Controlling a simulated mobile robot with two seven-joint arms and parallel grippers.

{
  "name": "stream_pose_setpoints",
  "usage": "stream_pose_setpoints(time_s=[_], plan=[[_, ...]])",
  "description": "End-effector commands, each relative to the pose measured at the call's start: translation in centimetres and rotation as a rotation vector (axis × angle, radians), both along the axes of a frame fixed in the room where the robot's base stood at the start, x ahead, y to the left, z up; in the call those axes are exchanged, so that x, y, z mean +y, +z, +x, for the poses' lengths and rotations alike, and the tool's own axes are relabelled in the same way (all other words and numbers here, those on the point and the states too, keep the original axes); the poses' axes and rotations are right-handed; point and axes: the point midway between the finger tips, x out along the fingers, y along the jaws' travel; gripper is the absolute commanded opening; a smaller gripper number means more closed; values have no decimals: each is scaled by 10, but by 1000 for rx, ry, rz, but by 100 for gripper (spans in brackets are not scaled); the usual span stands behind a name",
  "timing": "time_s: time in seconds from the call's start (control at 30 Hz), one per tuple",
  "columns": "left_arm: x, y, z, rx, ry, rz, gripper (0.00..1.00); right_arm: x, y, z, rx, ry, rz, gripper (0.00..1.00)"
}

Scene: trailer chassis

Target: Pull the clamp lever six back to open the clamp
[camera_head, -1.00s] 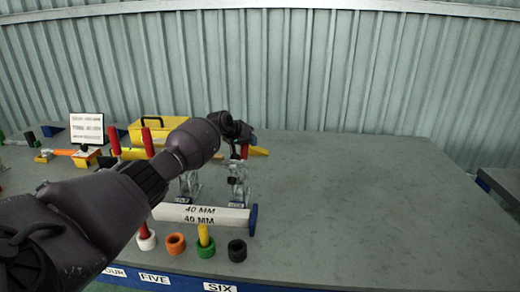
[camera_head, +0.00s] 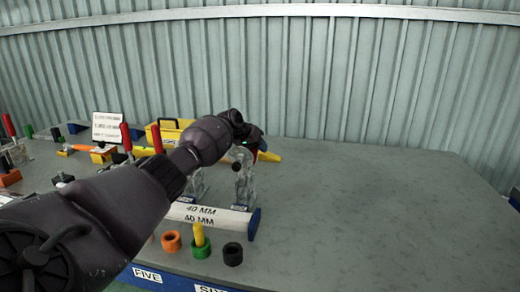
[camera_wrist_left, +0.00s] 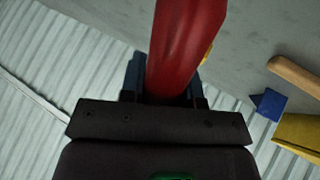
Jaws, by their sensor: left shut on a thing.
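My left gripper (camera_head: 252,146) is shut on a red clamp lever (camera_wrist_left: 187,40). In the left wrist view the red handle fills the space between the dark fingers (camera_wrist_left: 165,85) and runs out of the top of the picture. In the head view the gripper is over the rightmost metal clamp (camera_head: 244,185), and my wrist hides most of the lever. The clamp stands behind the white tube marked 40 MM (camera_head: 205,214). The label SIX (camera_head: 211,289) is partly cut off at the bottom edge. My right gripper is not in view.
Another clamp (camera_head: 196,185) stands just left, with upright red levers (camera_head: 127,138) farther left. Black (camera_head: 232,254), green (camera_head: 200,247) and orange (camera_head: 171,241) rings lie in front. A yellow toolbox (camera_head: 168,130) is behind. The grey table (camera_head: 370,215) is clear at right.

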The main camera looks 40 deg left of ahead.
Motion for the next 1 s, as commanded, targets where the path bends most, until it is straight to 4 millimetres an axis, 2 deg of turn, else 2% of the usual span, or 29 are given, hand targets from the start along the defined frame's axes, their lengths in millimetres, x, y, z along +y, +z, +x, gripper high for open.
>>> stream_pose_setpoints(time_s=[0.27,0.3,0.43,0.77,0.87,1.0], plan=[[1,3,0,-5,5,-1,0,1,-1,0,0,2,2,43],[1,3,0,-5,5,-1,35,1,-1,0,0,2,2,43],[1,2,0,-2,3,-1,55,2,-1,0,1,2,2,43],[0,2,-1,-1,2,-1,56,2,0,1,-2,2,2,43],[2,10,-6,-3,1,-1,56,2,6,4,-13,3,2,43],[4,31,-21,-8,2,1,56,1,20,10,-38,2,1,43]])
